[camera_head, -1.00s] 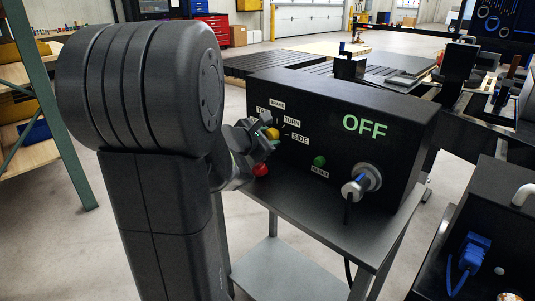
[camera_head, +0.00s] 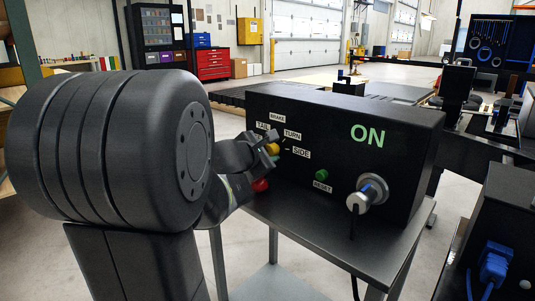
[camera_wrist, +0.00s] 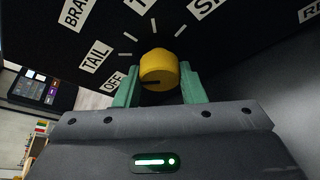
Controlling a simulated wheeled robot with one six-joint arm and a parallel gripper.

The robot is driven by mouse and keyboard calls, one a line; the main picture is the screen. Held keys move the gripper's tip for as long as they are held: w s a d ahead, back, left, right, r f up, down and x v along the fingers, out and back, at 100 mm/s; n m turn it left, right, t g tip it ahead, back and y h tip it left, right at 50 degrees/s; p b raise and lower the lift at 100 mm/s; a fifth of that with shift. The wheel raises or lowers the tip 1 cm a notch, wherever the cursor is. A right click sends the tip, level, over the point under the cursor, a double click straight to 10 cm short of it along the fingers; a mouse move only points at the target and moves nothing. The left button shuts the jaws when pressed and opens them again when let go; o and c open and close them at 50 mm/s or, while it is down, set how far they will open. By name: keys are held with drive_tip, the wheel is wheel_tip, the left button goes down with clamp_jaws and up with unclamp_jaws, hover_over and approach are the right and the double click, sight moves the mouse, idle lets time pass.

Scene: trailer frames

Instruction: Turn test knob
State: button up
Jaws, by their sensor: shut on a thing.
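The yellow test knob (camera_wrist: 158,70) is on the front of the black test box (camera_head: 330,135). In the wrist view, labels OFF, TAIL, BRAKE and others ring it, and a dark mark on the knob is at its lower left, towards OFF. My gripper (camera_wrist: 158,88) has its two green fingers on either side of the knob and is shut on it. In the head view the knob (camera_head: 272,149) is partly covered by my gripper. The box's display (camera_head: 367,135) reads ON in green.
A green reset button (camera_head: 321,174) and a silver connector with a cable (camera_head: 368,195) are right of the knob. A red button (camera_head: 260,185) is just below my gripper. The box stands on a grey cart (camera_head: 330,235). Another black box with a blue plug (camera_head: 495,262) is at right.

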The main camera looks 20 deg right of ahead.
drive_tip(key=o, duration=1)
drive_tip(key=shift+p+v, duration=2.25)
drive_tip(key=shift+v, duration=4.65)
